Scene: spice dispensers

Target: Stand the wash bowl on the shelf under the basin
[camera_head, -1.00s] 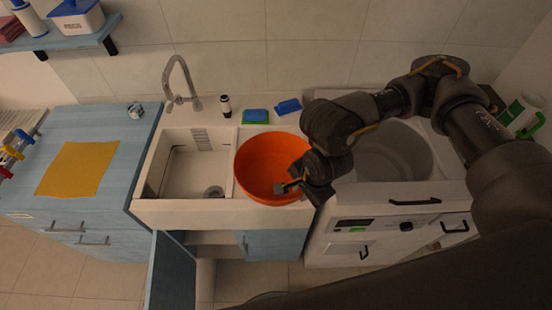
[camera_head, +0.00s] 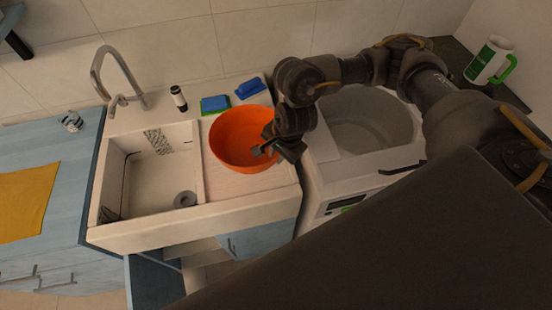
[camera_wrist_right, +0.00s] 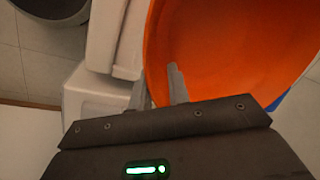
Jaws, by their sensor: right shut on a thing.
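The orange wash bowl (camera_head: 236,133) is at the right side of the basin (camera_head: 150,180), over the flat drainboard. My right gripper (camera_head: 262,150) is shut on the bowl's right front rim. In the right wrist view the fingers (camera_wrist_right: 160,90) sit at the rim of the bowl (camera_wrist_right: 230,50), which fills the upper right. Whether the bowl touches the drainboard is hard to tell. Under the basin, the shelf (camera_head: 190,248) shows only partly behind an open blue door (camera_head: 155,283). The rest is hidden by the basin front. My left gripper is not in view.
A faucet (camera_head: 118,75), a dark-and-white bottle (camera_head: 179,98), a green-and-blue sponge (camera_head: 215,104) and a blue item (camera_head: 250,88) stand behind the basin. A washing machine (camera_head: 365,170) is to the right. A blue cabinet with a yellow cloth (camera_head: 22,203) is left.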

